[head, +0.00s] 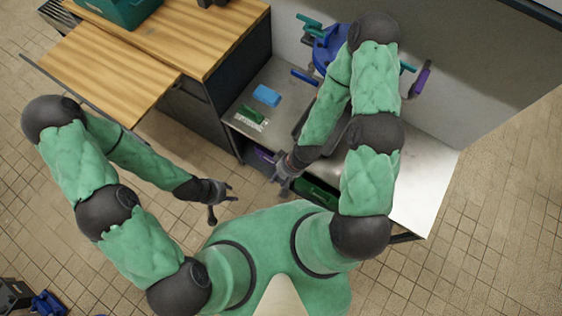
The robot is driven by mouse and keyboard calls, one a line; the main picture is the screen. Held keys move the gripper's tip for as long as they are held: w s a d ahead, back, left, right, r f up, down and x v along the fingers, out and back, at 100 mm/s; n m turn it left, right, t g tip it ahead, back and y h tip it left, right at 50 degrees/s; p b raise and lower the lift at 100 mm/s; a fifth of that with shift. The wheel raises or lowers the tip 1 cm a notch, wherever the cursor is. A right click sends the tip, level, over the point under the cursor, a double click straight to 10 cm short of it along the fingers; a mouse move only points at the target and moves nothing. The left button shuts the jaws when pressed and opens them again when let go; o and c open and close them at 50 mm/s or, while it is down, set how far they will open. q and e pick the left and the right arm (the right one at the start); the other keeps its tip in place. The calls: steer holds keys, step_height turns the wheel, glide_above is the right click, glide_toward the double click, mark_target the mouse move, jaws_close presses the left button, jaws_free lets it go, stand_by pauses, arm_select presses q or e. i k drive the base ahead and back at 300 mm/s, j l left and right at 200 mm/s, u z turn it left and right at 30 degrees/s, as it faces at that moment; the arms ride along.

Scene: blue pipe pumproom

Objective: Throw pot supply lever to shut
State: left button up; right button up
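Several coloured handles are mounted at the back wall, partly behind my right arm. A blue round fitting (328,50) has teal handles (308,20) and a blue handle (304,77) around it. A purple handle (422,80) and a teal handle (408,67) show to the right of my arm. I cannot tell which of them is the pot supply lever. My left gripper (226,203) is open and empty over the floor in front of the bench. My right gripper (277,187) looks open and empty by the bench's front edge, apart from every handle.
A metal bench (428,190) runs under the handles, with a blue block (266,95) and a green-and-white item (250,117) on it. Wooden-topped cabinets (215,40) stand at left, with a teal bin (118,8). Tiled floor (500,240) is clear at right.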

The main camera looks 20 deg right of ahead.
mark_target(418, 89)
steer(key=z, duration=1.9)
